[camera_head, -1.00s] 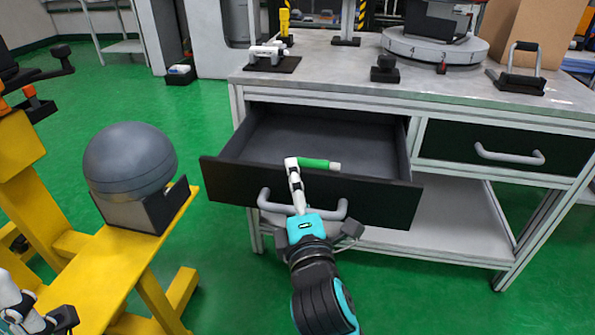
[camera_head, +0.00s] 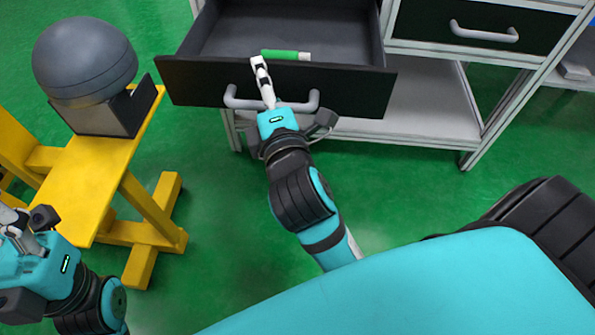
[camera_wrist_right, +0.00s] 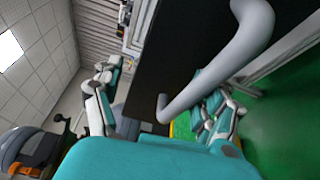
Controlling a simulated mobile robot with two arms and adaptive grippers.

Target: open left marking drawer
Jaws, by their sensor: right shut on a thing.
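The left drawer (camera_head: 180,80) has a black front and a grey U-shaped handle (camera_head: 240,103); it stands open, its interior showing. A green marker with a pale end (camera_head: 286,55) lies inside, close behind the front panel. My right gripper (camera_head: 261,70) is at the handle's middle, its white fingers shut on the bar. The handle (camera_wrist_right: 225,60) also shows large in the right wrist view, beside the black front. My left gripper (camera_head: 28,222) is at the lower left, away from the drawer; its jaws are too unclear to judge.
A shut drawer with a grey handle (camera_head: 484,32) is to the right. A yellow stand (camera_head: 95,175) bearing a grey ball (camera_head: 85,58) in a black holder stands at the left. Green floor (camera_head: 410,195) is clear in front of the bench.

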